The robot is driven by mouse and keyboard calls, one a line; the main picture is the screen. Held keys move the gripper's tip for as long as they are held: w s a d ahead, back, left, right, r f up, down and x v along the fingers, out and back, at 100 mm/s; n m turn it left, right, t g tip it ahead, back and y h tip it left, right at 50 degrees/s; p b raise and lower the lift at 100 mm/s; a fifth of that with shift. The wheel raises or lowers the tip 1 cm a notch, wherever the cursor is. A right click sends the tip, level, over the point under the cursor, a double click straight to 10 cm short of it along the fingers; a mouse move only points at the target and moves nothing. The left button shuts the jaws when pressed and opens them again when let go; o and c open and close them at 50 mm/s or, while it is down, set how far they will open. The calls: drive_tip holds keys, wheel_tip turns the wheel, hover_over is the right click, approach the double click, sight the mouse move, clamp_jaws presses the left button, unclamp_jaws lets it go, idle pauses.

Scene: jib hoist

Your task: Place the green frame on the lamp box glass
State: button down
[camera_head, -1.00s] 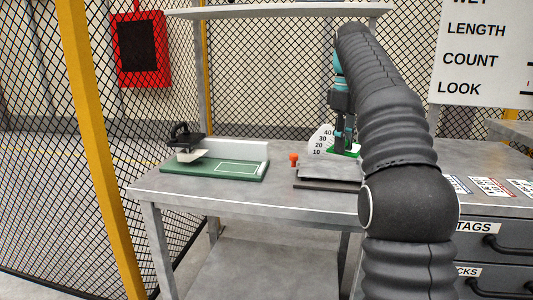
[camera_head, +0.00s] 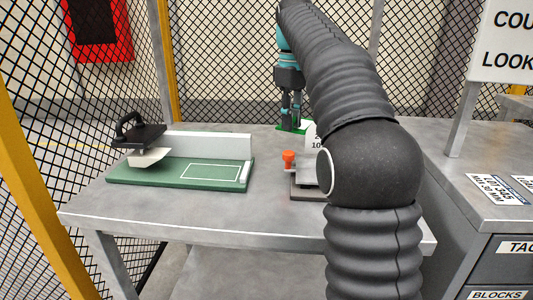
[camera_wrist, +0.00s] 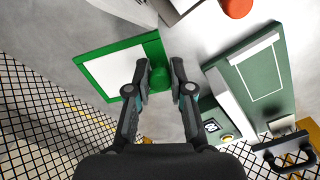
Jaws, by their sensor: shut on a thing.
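My gripper (camera_wrist: 160,80) is shut on a green knob at the edge of the green frame (camera_wrist: 115,47) in the wrist view. The frame is a flat rectangle with a white area (camera_wrist: 108,73) inside it. I cannot tell whether that white is part of the frame or a surface seen through it. In the head view my gripper (camera_head: 291,125) points down over the far part of the bench, with a bit of green at its tips. I cannot make out the lamp box glass for certain, nor whether the frame touches anything.
A dark green board (camera_head: 150,176) with a white fence (camera_head: 215,146) and a black-handled tool (camera_head: 137,132) stands on the left of the bench. An orange knob (camera_head: 289,158) is on a grey device near the middle. Mesh fencing (camera_head: 50,120) stands behind. Bare bench lies in front.

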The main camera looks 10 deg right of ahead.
drive_tip(key=b, duration=0.1)
hover_over(268, 162)
wheel_tip(268, 162, down, 3)
drive_tip(key=shift+f, duration=0.2)
drive_tip(key=shift+f+b, duration=0.65)
drive_tip(key=shift+f, duration=1.3)
drive_tip(key=shift+f, duration=0.15)
drive_tip(key=c, duration=1)
unclamp_jaws()
drive_tip(key=shift+c, duration=0.2)
